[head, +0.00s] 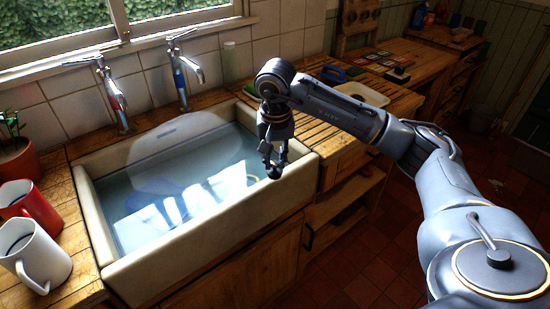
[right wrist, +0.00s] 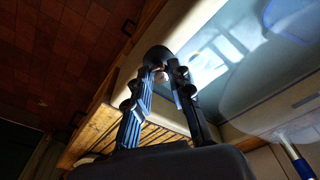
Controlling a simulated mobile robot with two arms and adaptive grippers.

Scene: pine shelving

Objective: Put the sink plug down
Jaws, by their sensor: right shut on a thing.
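My right gripper (head: 272,155) is shut on the sink plug (head: 274,172), a small dark round piece at its fingertips. In the head view it hangs over the front right part of the sink (head: 200,247). How high it is above the rim is hard to tell. The right wrist view shows the plug (right wrist: 158,55) dark and round between the fingertips (right wrist: 160,74), with the pale sink rim beyond it. The sink holds water with bright window reflections. My left gripper is not in view.
Red (head: 32,208) and white (head: 38,262) mugs and a potted plant (head: 16,150) stand left of the sink. Two taps (head: 108,92) (head: 183,72) rise behind it. The slatted wooden drainer (head: 318,135) on the right has bare space. A pale tray (head: 362,93) lies farther back.

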